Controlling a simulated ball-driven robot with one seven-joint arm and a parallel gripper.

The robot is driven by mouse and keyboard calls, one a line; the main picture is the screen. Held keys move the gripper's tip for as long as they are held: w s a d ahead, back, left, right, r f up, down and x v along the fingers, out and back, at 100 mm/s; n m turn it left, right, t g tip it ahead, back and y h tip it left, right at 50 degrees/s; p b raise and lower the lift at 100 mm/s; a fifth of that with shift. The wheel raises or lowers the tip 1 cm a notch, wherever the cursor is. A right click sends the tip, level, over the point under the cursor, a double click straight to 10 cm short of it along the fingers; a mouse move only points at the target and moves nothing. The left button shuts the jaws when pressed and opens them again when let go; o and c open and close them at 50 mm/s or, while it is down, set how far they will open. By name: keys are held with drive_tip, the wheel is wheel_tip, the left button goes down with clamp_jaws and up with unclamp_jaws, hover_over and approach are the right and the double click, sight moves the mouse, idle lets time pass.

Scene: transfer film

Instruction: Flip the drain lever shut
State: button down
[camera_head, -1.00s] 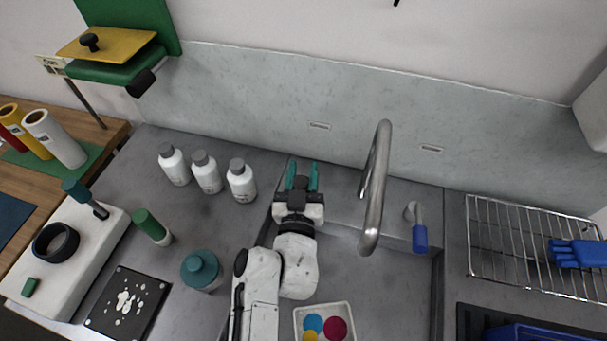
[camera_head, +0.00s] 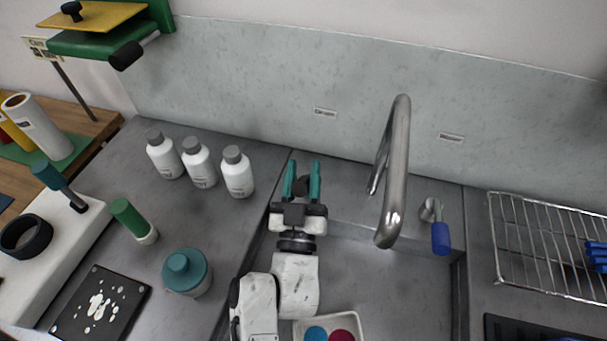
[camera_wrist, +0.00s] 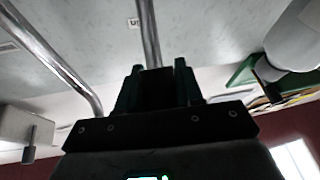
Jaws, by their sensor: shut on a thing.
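My gripper (camera_head: 302,180) has teal fingers and reaches over the back left of the sink. It is shut on a dark piece between its fingers, which looks like the knob of the drain lever (camera_head: 301,187). In the wrist view, a metal rod (camera_wrist: 149,35) runs down to the dark piece between the fingertips (camera_wrist: 158,85); it seems to be the lever's stem. The fingers hide most of the lever, and I cannot tell how far it is tilted.
The curved faucet (camera_head: 394,170) stands close to the right of my gripper. A blue-handled tap (camera_head: 440,238) is farther right. Several white bottles (camera_head: 238,172) stand left on the counter. A tray with coloured discs (camera_head: 346,322) sits in the sink, and a wire rack (camera_head: 545,240) lies right.

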sight(303, 177)
drive_tip(key=c, duration=0.8)
unclamp_jaws()
drive_tip(key=shift+r, duration=0.1)
drive_tip(key=shift+r, duration=0.3)
wheel_tip(303, 177, up, 3)
drive_tip(key=shift+s+f, duration=0.1)
drive_tip(key=shift+f, duration=0.05)
drive_tip(key=s+d+r, duration=0.3)
drive_tip(key=s+r, duration=0.6)
drive_tip(key=s, duration=0.4)
drive_tip(key=shift+s+r+b, duration=0.25)
drive_tip(key=shift+s+b, duration=0.05)
drive_tip(key=shift+b, duration=0.15)
